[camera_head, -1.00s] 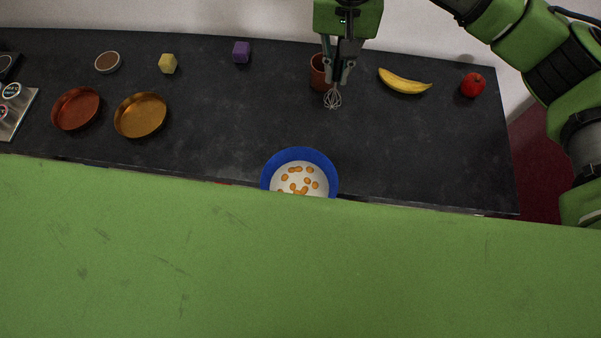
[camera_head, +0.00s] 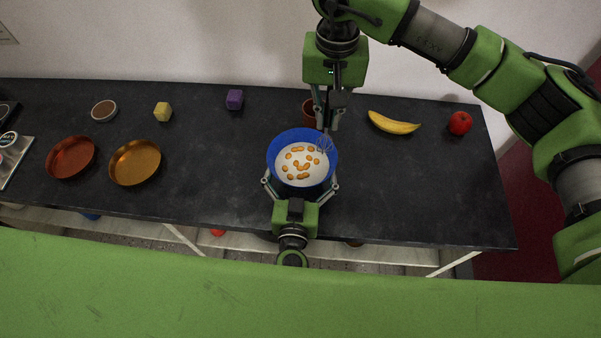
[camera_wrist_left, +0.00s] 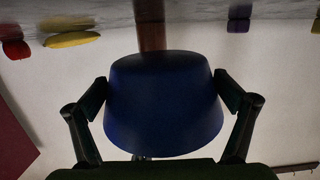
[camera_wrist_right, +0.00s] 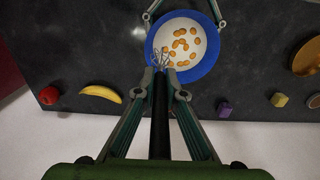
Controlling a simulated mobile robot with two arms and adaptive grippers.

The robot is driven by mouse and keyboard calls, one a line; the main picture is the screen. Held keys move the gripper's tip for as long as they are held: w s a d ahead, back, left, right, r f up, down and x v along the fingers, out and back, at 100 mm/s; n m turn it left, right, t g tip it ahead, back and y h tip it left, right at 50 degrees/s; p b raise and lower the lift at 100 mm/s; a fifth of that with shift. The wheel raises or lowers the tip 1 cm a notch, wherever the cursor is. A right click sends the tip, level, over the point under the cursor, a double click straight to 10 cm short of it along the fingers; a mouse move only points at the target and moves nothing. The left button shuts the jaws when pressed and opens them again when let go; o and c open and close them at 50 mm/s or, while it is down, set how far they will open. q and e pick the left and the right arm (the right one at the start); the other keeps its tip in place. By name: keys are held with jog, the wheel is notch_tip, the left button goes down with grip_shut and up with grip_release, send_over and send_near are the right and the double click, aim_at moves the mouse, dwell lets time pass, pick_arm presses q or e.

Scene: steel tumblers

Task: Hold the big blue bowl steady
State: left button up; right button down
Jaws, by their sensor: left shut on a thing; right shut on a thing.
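The big blue bowl (camera_head: 274,150) stands near the front edge of the dark table, with white contents and several orange pieces in it. My left gripper (camera_head: 301,187) is shut around the bowl's sides from the front; the left wrist view shows the blue wall (camera_wrist_left: 163,105) between the two fingers. My right gripper (camera_head: 327,118) comes from the back and is shut on a whisk (camera_head: 325,144). The whisk's wire head is over the bowl's back right part, and it also shows in the right wrist view (camera_wrist_right: 160,58). Whether the wires touch the contents I cannot tell.
A brown cup (camera_head: 308,112) stands close behind the bowl, partly hidden by my right gripper. A banana (camera_head: 393,123) and a red apple (camera_head: 459,123) lie at right. A purple cube (camera_head: 234,99), yellow block (camera_head: 162,112) and copper-coloured pans (camera_head: 135,163) are at left.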

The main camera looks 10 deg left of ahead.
aim_at(301, 183)
pick_arm(q)
jog(key=shift+f, duration=2.2)
jog(key=shift+f, duration=0.15)
jog(key=o, duration=1.1)
jog(key=shift+f, duration=0.1)
jog(key=shift+s, duration=0.1)
jog(key=shift+s, duration=0.15)
pick_arm(e)
jog(key=shift+r, duration=0.2)
pick_arm(q)
jog(key=shift+s+p, duration=0.25)
jog(key=shift+p, duration=0.1)
pick_arm(e)
jog(key=shift+r, duration=0.1)
